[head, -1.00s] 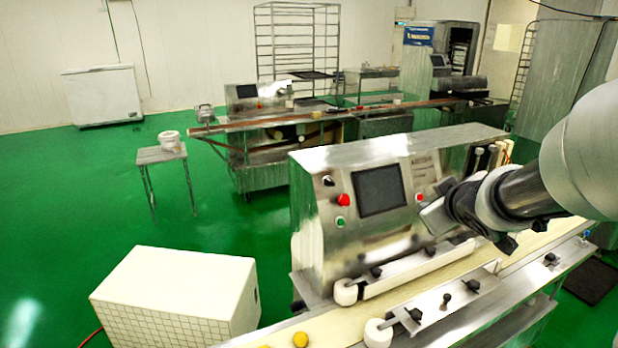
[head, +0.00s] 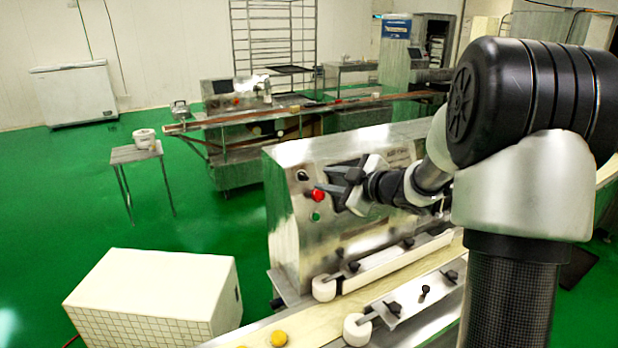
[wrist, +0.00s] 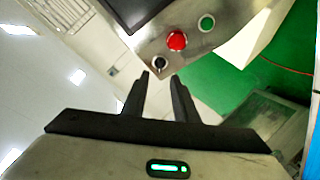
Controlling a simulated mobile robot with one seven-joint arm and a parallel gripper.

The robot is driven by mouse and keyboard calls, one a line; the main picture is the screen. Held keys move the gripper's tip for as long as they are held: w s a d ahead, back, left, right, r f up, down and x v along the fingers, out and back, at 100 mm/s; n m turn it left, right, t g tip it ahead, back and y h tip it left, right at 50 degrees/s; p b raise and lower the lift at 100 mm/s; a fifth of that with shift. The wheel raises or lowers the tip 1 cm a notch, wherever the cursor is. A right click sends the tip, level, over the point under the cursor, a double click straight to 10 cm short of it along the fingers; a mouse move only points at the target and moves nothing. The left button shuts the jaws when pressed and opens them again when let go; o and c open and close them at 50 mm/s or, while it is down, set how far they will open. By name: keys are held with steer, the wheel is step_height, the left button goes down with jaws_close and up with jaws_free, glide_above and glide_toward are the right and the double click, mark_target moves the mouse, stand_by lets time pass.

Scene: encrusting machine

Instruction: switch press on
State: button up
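The steel machine (head: 288,225) stands in front of me with controls on its front panel. A black rotary switch (head: 302,175) is at the panel's upper left, above a red button (head: 318,195) and a green button (head: 316,216). In the wrist view the black switch (wrist: 160,63) lies just beyond my fingertips, in line with the gap between them; the red button (wrist: 177,40) and green button (wrist: 206,22) are farther up. My gripper (head: 326,180) is just right of the switch, with its fingers apart and nothing between them (wrist: 160,74). I cannot tell which way the switch is turned.
My arm hides much of the panel's screen in the head view; its dark edge (wrist: 128,10) shows in the wrist view. A conveyor (head: 375,305) with rollers and yellow dough pieces runs along the machine's front. A white box (head: 150,290) stands at left.

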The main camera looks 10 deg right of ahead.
mark_target(305, 176)
steer(key=x, duration=0.8)
steer(key=shift+c, duration=0.3)
jaws_close()
